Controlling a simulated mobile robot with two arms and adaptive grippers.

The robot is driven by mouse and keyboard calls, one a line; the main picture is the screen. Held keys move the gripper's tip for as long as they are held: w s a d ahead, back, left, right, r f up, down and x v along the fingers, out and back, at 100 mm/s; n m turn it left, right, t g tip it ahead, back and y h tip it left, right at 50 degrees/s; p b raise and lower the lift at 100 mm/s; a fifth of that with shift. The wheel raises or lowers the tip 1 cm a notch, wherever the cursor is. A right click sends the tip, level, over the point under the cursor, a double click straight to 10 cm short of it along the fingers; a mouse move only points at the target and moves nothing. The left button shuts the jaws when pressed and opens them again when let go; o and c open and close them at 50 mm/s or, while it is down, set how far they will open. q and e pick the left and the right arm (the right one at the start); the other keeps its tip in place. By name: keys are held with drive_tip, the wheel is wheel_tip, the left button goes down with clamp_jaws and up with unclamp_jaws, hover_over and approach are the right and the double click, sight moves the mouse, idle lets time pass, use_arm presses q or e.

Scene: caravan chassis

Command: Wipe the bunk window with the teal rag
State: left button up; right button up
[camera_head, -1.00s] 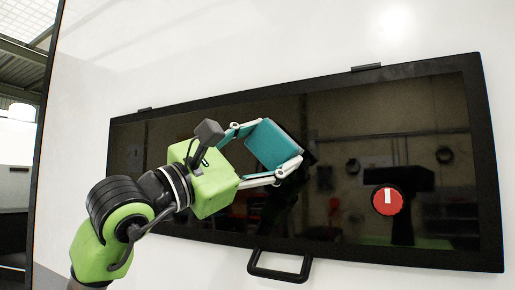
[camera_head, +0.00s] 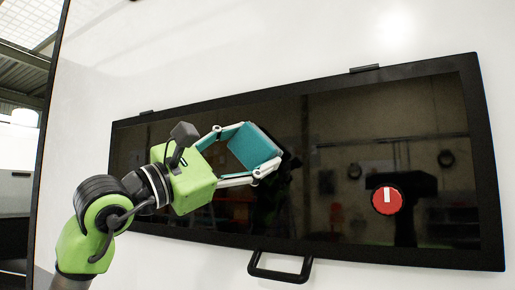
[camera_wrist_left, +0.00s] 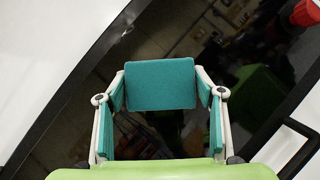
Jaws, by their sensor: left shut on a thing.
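The bunk window (camera_head: 340,130) is a long dark, glossy pane in a black frame, set in a white wall and slanting across the view. My left gripper (camera_head: 256,146) is in front of its left half. It is shut on the teal rag (camera_head: 262,143), which looks like a flat rectangular pad between the fingertips. In the left wrist view the rag (camera_wrist_left: 160,84) spans the fingertips, with the dark pane behind it. The rag is at or very close to the glass; I cannot tell if it touches. My right gripper is not in view.
A red round knob (camera_head: 387,200) with a white mark sits on the right part of the window. A black handle (camera_head: 280,270) sticks out below the lower frame. Small hinges (camera_head: 365,69) sit along the top edge. The pane between rag and knob is clear.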

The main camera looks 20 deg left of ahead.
sight(232, 152)
use_arm(q)
drive_tip(key=shift+w+a, duration=0.15)
drive_tip(key=shift+a, duration=0.9)
drive_tip(key=shift+w+a, duration=0.1)
drive_tip(key=shift+a, duration=0.9)
drive_tip(key=shift+w+a+f, duration=0.1)
drive_tip(key=shift+a, duration=1.35)
drive_tip(key=shift+w+a, duration=0.1)
drive_tip(key=shift+a, duration=1.3)
drive_tip(key=shift+s+d, duration=0.1)
drive_tip(key=shift+s+a+b, duration=0.2)
drive_tip(key=shift+s+b, duration=0.6)
drive_tip(key=shift+s, duration=2.05)
drive_tip(key=shift+s, duration=0.1)
drive_tip(key=s, duration=0.3)
drive_tip(key=shift+a+b, duration=0.1)
drive_tip(key=shift+b, duration=0.25)
